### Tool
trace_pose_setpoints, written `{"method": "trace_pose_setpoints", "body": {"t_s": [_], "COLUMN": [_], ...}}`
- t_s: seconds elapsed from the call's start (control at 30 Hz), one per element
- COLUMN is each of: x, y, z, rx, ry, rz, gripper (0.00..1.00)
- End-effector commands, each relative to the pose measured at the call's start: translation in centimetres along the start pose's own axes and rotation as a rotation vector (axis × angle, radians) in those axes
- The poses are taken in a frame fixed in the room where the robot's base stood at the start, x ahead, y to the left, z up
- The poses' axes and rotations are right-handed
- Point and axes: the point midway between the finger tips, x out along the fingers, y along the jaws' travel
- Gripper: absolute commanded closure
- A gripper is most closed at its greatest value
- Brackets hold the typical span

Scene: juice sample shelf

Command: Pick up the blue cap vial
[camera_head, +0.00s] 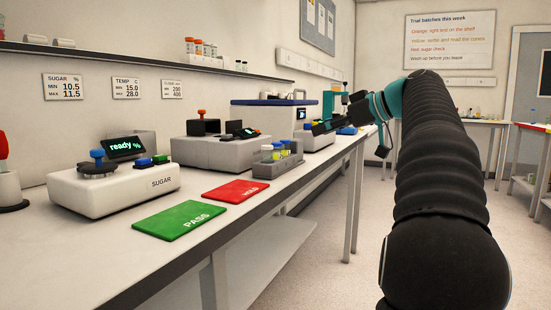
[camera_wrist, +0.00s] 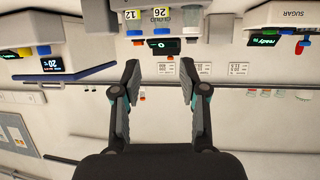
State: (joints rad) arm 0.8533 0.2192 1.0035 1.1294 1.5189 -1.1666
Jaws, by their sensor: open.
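A grey rack (camera_head: 277,165) of several vials stands on the bench in the head view. At least one of its vials has a blue cap (camera_head: 285,143); the caps are small and partly overlap, so I cannot tell them all apart. My gripper (camera_wrist: 160,75) is open and empty, its two dark fingers spread in the wrist view. In the head view it is at the end of my arm, above the bench and beyond the rack. In the upside-down wrist view, vials with number labels (camera_wrist: 155,13) show at the top edge, ahead of the fingers and apart from them.
The sugar tester (camera_head: 115,190) shows "ready". A green PASS mat (camera_head: 170,222) and a red HOLD mat (camera_head: 235,191) lie clear at the bench front. Other grey instruments (camera_head: 220,150) stand behind the rack. Orange-capped vials (camera_head: 200,48) stand on the wall shelf (camera_head: 130,55).

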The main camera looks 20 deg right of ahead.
Motion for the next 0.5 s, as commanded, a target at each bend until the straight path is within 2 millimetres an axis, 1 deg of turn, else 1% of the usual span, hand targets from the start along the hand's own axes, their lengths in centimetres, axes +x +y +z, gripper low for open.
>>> {"method": "trace_pose_setpoints", "body": {"t_s": [0.3, 0.4, 0.5], "x": [5.5, 6.9, 7.8], "y": [-0.2, -0.1, -0.1], "z": [-0.1, -0.1, -0.1], "rx": [-0.004, -0.003, -0.003], "ry": [0.001, 0.001, 0.002], "rz": [-0.005, -0.004, -0.003], "gripper": [0.57, 0.57, 0.57]}}
